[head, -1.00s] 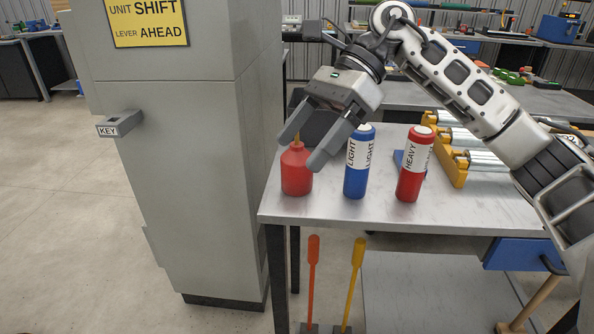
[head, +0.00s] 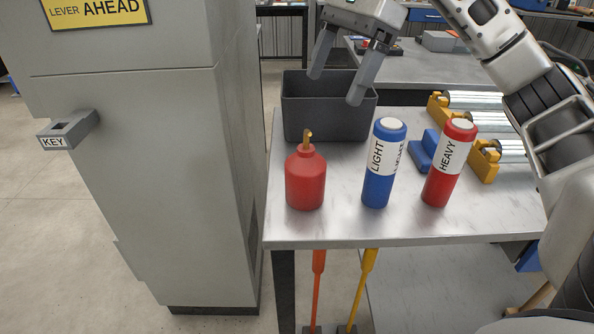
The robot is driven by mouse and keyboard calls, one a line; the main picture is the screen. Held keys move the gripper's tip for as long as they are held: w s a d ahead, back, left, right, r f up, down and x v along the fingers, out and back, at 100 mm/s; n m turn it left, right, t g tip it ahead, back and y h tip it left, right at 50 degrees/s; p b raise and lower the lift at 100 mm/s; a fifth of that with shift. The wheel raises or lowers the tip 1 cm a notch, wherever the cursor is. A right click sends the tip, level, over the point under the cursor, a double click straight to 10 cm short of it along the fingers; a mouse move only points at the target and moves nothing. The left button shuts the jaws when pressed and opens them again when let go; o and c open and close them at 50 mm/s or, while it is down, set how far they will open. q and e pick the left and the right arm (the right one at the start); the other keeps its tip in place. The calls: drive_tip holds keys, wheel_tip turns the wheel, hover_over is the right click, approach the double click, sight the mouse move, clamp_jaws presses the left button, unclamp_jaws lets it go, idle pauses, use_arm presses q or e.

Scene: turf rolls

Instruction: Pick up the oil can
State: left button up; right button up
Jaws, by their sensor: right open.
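The oil can (head: 305,182) is red with a short brass-coloured spout on top. It stands upright on the metal bench (head: 333,226), near its left end. My right gripper (head: 335,88) is open and empty. It shows above and behind the oil can, in front of a dark grey bin, and does not touch the can. My left gripper does not show.
A blue LIGHT bottle (head: 383,190) and a red HEAVY bottle (head: 446,188) stand right of the can. The dark grey bin (head: 308,118) sits behind it. Yellow roller stands (head: 484,165) are at right. A grey cabinet (head: 160,190) rises left of the bench.

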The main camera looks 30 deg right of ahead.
sight(309, 150)
drive_tip(key=x, duration=0.8)
drive_tip(key=shift+s, duration=0.25)
drive_tip(key=x, duration=0.5)
drive_tip(key=shift+d, duration=0.1)
drive_tip(key=c, duration=1.3)
drive_tip(key=shift+c, duration=0.4)
